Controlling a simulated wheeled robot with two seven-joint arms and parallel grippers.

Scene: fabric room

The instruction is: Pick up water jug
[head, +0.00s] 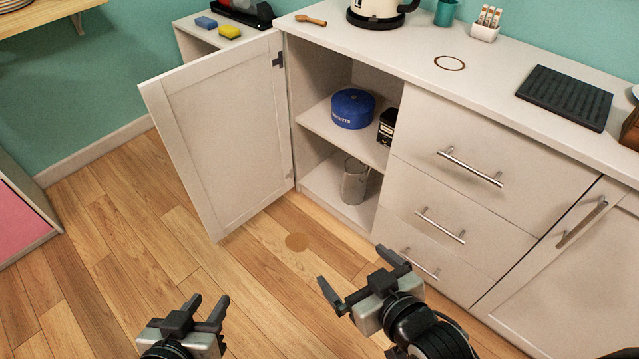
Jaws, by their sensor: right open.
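A clear glass water jug (354,181) stands upright on the bottom shelf of the open cabinet (322,191), near its right inner wall. My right gripper (355,270) is open and empty, in front of the cabinet and below the jug in the picture, apart from it. My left gripper (207,306) has its fingers apart with nothing between them, over the floor at the lower left of the jug. No gripper touches the jug.
The cabinet door (222,130) stands open to the left. A blue round tin (352,108) and a small black box (387,127) sit on the upper shelf. Drawers with bar handles (470,167) are right of the opening. The wooden floor (130,240) ahead is mostly clear.

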